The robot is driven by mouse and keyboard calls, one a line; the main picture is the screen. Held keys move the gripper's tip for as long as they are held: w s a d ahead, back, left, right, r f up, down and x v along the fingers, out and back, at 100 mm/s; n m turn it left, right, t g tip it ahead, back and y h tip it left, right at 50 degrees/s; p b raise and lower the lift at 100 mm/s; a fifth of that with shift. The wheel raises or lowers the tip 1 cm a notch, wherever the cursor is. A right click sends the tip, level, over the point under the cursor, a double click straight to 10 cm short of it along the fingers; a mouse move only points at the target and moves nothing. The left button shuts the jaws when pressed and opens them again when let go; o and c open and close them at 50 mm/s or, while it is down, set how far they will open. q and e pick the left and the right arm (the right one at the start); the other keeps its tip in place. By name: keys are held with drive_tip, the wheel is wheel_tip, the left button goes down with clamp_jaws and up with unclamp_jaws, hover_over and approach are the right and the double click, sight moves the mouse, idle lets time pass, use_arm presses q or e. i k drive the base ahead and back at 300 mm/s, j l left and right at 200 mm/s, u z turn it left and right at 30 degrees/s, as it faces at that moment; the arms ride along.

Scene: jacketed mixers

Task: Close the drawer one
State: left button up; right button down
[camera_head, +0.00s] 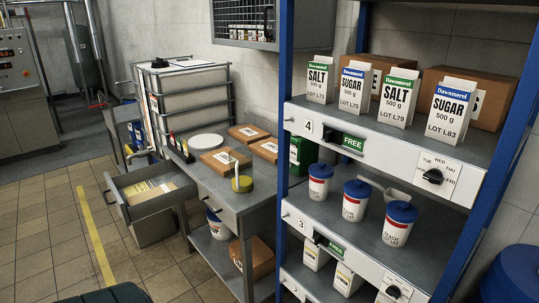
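A grey metal drawer (160,207) is pulled out to the left from under the steel workbench (205,180). Papers with yellow on them (150,190) lie inside it. Its front panel with a handle (112,197) faces left, out over the tiled floor. I cannot read a number on it, so I cannot tell whether it is drawer one. Neither of my grippers is in view.
Cardboard boxes (226,160) and a yellow cup (242,184) stand on the workbench. A blue-framed shelf (283,120) with cartons and tubs stands at right. A blue drum (512,275) is at lower right. The floor left of the drawer is clear.

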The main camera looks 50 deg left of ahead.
sight(166, 171)
drive_tip(key=u, duration=2.45)
drive_tip(key=i+j, duration=0.1)
drive_tip(key=j, duration=0.3)
drive_tip(key=i+j, duration=0.15)
drive_tip(key=j, duration=0.2)
drive_tip(key=i+j+z, duration=0.15)
drive_tip(key=i, duration=0.3)
drive_tip(key=i+z, duration=0.1)
drive_tip(key=i, duration=0.35)
drive_tip(key=i+j+z, duration=0.15)
drive_tip(key=i, duration=0.3)
drive_tip(key=i+j+z, duration=0.1)
drive_tip(key=i+j, duration=0.2)
drive_tip(key=i, duration=0.15)
drive_tip(key=i+j+z, duration=0.15)
drive_tip(key=i+j, duration=0.15)
drive_tip(key=i, duration=0.15)
